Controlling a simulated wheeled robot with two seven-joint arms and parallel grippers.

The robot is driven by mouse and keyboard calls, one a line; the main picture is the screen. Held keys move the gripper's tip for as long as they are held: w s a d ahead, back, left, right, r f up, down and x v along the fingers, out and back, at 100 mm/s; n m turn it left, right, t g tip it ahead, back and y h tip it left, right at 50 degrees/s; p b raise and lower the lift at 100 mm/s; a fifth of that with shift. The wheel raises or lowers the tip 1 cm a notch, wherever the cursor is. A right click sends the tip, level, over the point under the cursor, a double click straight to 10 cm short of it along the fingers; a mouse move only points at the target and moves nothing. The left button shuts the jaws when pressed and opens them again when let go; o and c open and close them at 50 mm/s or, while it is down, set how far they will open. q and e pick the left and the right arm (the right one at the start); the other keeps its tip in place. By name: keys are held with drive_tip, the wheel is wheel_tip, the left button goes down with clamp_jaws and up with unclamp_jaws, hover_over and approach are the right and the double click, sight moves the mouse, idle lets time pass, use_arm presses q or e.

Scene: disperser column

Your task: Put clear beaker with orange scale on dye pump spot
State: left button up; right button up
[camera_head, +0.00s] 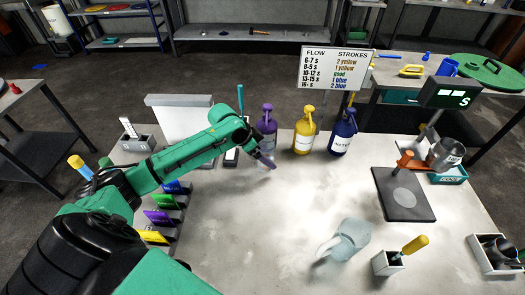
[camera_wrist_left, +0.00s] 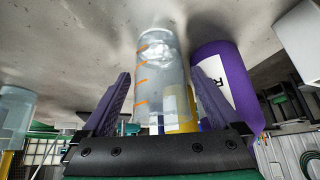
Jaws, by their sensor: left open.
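In the left wrist view a clear beaker with orange scale marks (camera_wrist_left: 158,75) stands between the two purple fingers of my left gripper (camera_wrist_left: 163,105). The fingers are open, with a gap on each side of the beaker. In the head view my left gripper (camera_head: 264,160) is low over the table in front of the purple pump bottle (camera_head: 267,125); I cannot make out the scaled beaker clearly there. A yellow pump bottle (camera_head: 304,135) and a blue one (camera_head: 343,137) stand to its right. No marked dye pump spot is distinguishable. My right gripper is not in view.
Another clear vessel (camera_head: 345,241) stands at the front of the table (camera_head: 270,235). Right of it are a small white holder (camera_head: 388,263) with a yellow-handled tool and a dark plate (camera_head: 403,200). Coloured racks (camera_head: 165,215) lie beside my left arm. The table's middle is clear.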

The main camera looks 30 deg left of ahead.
use_arm(q)
drive_tip(key=b+v, duration=0.1)
drive_tip(key=v, duration=1.1)
drive_tip(key=shift+d+r, duration=0.1)
drive_tip(key=shift+r, duration=0.05)
